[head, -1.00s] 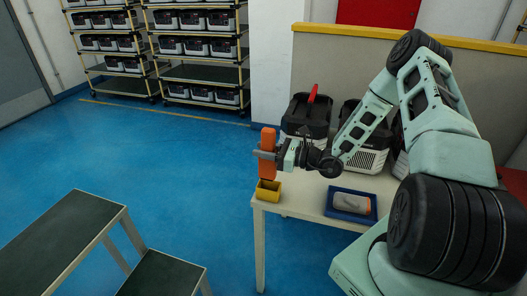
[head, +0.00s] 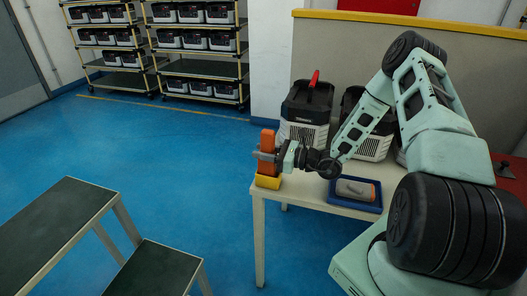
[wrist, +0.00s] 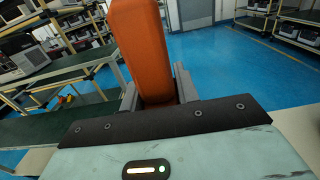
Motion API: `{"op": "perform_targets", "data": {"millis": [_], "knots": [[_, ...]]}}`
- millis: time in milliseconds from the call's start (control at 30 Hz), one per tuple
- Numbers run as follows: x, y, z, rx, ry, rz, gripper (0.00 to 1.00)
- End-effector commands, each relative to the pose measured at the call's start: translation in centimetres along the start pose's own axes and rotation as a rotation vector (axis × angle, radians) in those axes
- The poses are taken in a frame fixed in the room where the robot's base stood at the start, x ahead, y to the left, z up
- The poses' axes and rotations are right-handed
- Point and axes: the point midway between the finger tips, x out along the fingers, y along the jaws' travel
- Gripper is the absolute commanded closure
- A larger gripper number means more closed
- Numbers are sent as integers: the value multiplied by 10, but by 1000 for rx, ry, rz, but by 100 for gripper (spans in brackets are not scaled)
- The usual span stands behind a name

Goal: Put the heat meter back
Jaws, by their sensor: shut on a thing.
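The heat meter is an orange, upright block (head: 268,140) at the left end of the white table. It also fills the upper middle of the wrist view (wrist: 142,45). My gripper (head: 266,157) is shut on it from the right, with a finger on either side of it in the wrist view. A small yellow holder (head: 268,181) stands at the table's left corner, directly under the meter. The meter's lower end is at the holder's top; I cannot tell how deep it sits inside.
A blue tray (head: 334,202) with a grey and orange device (head: 355,189) lies right of the holder. Black and white units (head: 305,112) stand at the table's back. A dark-topped step bench (head: 62,230) stands at left. Blue floor (head: 190,150) lies open between.

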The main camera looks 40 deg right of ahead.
Motion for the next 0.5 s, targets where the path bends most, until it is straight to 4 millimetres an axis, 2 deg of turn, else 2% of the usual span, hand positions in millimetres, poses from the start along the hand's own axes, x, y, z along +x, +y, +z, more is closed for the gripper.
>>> {"op": "perform_targets", "data": {"millis": [500], "knots": [[0, 0, -4, 0, -1, 0, 100]]}}
